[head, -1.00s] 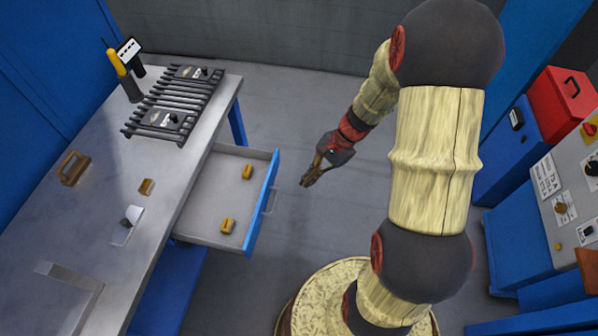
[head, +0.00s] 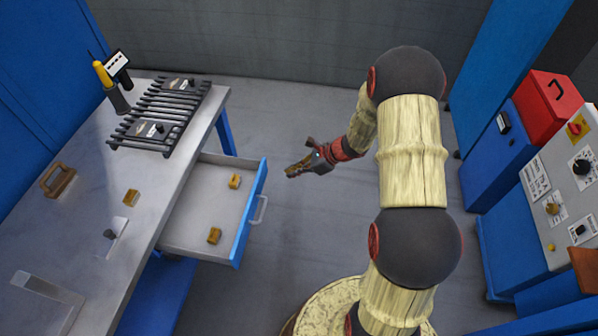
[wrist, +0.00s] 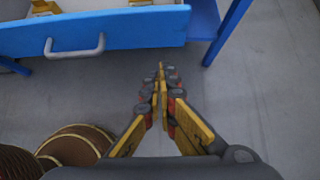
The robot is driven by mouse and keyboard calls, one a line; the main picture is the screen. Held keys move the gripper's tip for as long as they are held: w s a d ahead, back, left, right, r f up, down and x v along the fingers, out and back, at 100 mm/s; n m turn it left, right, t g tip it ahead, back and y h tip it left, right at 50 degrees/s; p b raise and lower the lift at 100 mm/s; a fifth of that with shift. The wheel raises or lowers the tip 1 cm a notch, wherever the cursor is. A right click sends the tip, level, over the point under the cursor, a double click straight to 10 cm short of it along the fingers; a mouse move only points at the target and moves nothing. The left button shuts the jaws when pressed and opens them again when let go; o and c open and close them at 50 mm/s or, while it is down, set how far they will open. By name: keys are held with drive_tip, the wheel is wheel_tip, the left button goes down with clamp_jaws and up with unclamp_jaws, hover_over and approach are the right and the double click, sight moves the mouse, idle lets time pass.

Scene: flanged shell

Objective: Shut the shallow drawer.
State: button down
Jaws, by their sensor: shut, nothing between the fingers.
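The shallow drawer (head: 200,215) sticks out from under the workbench, open, with a grey tray and a blue front. Its grey handle (head: 259,209) faces my arm. In the wrist view the blue drawer front (wrist: 130,29) and handle (wrist: 75,47) cross the top. Two small brass-coloured blocks lie inside, one at the back (head: 235,181) and one nearer (head: 214,235). My gripper (head: 290,172) is to the right of the drawer front, apart from it. In the wrist view the fingertips (wrist: 161,68) are together, empty, below and right of the handle.
The metal workbench (head: 95,215) bears a black ribbed rack (head: 160,115), a yellow-handled tool (head: 108,82), a brown handle-shaped piece (head: 58,180) and a small block (head: 131,197). A control cabinet (head: 555,225) stands at the right. The floor between is clear.

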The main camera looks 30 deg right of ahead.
drive_tip(key=w+a+f+b, duration=0.2)
drive_tip(key=w+a+f, duration=0.1)
drive_tip(key=w+a, duration=0.1)
drive_tip(key=shift+a, duration=0.8)
drive_tip(key=shift+w, duration=0.1)
drive_tip(key=p, duration=0.2)
approach(209, 172)
drive_tip(key=w+a, duration=0.1)
drive_tip(key=a, duration=0.1)
drive_tip(key=w+a+f, duration=0.1)
drive_tip(key=w, duration=0.1)
drive_tip(key=w+a+f, duration=0.1)
drive_tip(key=a, duration=0.1)
drive_tip(key=shift+w+a+f, duration=0.15)
drive_tip(key=shift+a+f, duration=0.05)
drive_tip(key=shift+a, duration=0.2)
